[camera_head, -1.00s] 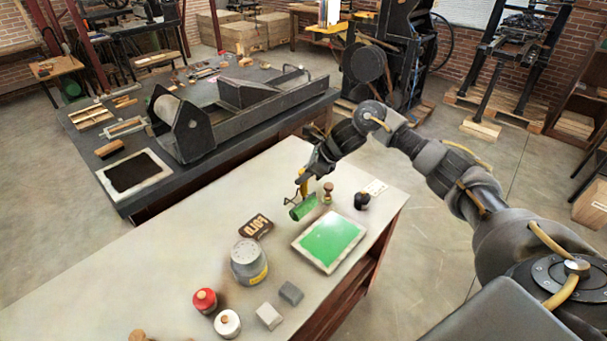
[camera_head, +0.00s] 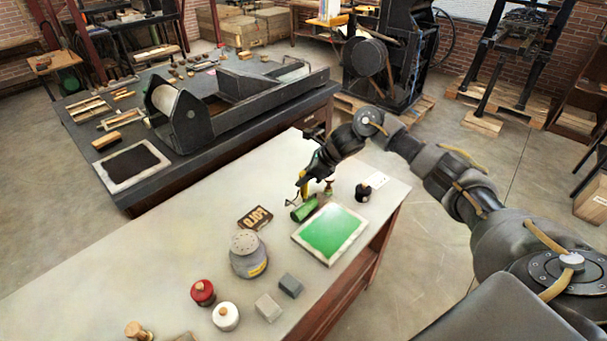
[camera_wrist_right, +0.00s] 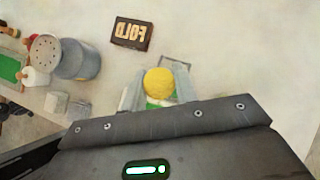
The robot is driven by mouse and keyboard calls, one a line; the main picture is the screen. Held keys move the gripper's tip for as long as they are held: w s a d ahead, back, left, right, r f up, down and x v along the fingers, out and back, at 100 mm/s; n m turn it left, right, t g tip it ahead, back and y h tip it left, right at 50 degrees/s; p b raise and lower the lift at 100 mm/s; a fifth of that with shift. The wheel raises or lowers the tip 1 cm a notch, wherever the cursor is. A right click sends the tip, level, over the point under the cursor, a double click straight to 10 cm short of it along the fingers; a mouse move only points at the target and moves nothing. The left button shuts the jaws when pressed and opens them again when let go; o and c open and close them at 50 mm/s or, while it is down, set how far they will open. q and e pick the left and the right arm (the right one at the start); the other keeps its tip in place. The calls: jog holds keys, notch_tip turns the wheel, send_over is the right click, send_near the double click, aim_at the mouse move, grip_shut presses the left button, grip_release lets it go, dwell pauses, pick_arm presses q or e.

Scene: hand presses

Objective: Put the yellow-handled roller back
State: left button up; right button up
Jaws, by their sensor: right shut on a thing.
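The roller has a green cylinder (camera_head: 304,208) and a yellow handle (camera_head: 303,187). It hangs from my right gripper (camera_head: 308,180), which is shut on the handle, handle up and green end down. In the right wrist view the yellow handle end (camera_wrist_right: 159,82) shows between the two fingers, with a little green below it. The roller is beside the far left corner of the green ink slab (camera_head: 332,233). Whether the roller touches the table (camera_head: 190,235) I cannot tell. My left gripper is not in view.
A dark lettered block (camera_head: 255,218) and a grey can (camera_head: 248,255) stand left of the slab. A black-knobbed item (camera_head: 362,192) and a small wooden-handled stamp (camera_head: 328,187) are close right of the gripper. Red-topped (camera_head: 203,292) and white (camera_head: 226,316) jars stand nearer.

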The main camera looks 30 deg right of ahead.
jog(key=shift+f, duration=0.25)
dwell(0.5)
jog(key=o, duration=1.7)
jog(key=shift+r, duration=0.1)
jog(key=shift+r+p, duration=1.85)
jog(key=shift+r, duration=2.1)
